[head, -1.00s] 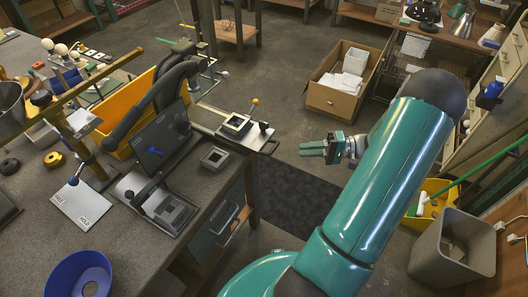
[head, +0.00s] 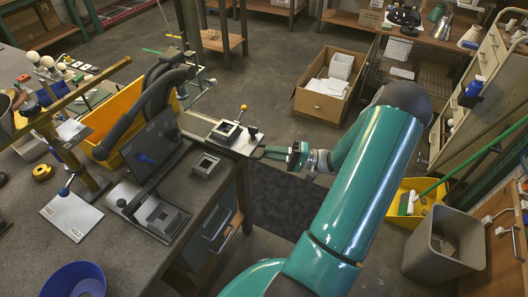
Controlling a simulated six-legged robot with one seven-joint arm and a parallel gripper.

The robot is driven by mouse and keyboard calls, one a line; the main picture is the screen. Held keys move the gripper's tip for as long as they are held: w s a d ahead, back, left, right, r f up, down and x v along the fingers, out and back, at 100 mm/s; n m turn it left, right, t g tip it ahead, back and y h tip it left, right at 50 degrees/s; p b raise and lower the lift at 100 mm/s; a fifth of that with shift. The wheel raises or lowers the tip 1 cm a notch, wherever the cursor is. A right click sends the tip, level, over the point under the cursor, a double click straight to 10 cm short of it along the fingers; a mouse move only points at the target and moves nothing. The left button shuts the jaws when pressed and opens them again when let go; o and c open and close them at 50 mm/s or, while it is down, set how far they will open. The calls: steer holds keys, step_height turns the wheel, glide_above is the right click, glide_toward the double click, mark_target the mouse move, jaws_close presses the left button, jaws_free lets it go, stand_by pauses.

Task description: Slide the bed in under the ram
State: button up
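The bed (head: 240,147) is a pale flat slide at the table's right edge. It carries a dark square frame with a grey centre (head: 225,131), a yellow-knobbed lever (head: 243,110) and a small black knob (head: 252,131). It sticks out to the right of the black press frame (head: 165,85) with its thick curved arms. The ram itself I cannot make out; the frame and a dark upright panel (head: 149,149) block that area.
A loose grey square block (head: 205,166) lies on the table just in front of the bed. A second grey square fixture (head: 160,213) stands nearer. A yellow bin (head: 103,122) is behind the press.

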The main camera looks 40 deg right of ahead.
mark_target(243, 145)
steer(key=shift+x, duration=1.45)
jaws_close()
steer(key=w+a, duration=0.1)
steer(key=w, duration=0.1)
steer(key=w+a, duration=0.1)
steer(key=w, duration=0.4)
steer(key=shift+w+a, duration=0.35)
steer(key=shift+a, duration=0.05)
jaws_free()
steer(key=shift+s, duration=0.15)
